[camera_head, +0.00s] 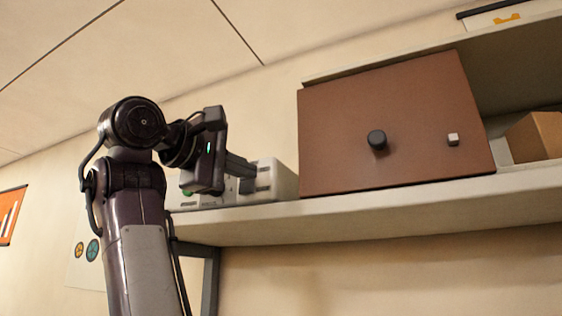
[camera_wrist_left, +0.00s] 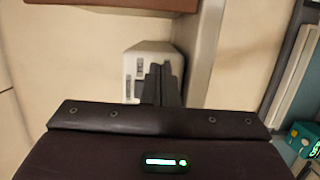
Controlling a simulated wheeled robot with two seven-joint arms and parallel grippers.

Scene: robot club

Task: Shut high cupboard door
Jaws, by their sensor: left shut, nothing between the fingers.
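The brown cupboard door (camera_head: 330,130) stands on the high pale shelf at the right of the head view. It has a round dark knob (camera_head: 377,140) and a small pale square piece (camera_head: 453,139) near its right edge. An open section shows to its right. My left gripper (camera_head: 250,170) is shut and empty, left of the door and apart from it, in front of a pale box-shaped device. In the left wrist view its closed fingers (camera_wrist_left: 160,86) overlap that device, and a brown edge (camera_wrist_left: 140,4), likely the door, shows at the top. My right gripper is not in view.
The pale device (camera_head: 275,181) stands on the shelf (camera_head: 400,205) just left of the door. A cardboard box (camera_head: 537,137) sits in the open section. A dark bracket (camera_head: 211,275) supports the shelf's left end. The space before the door looks clear.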

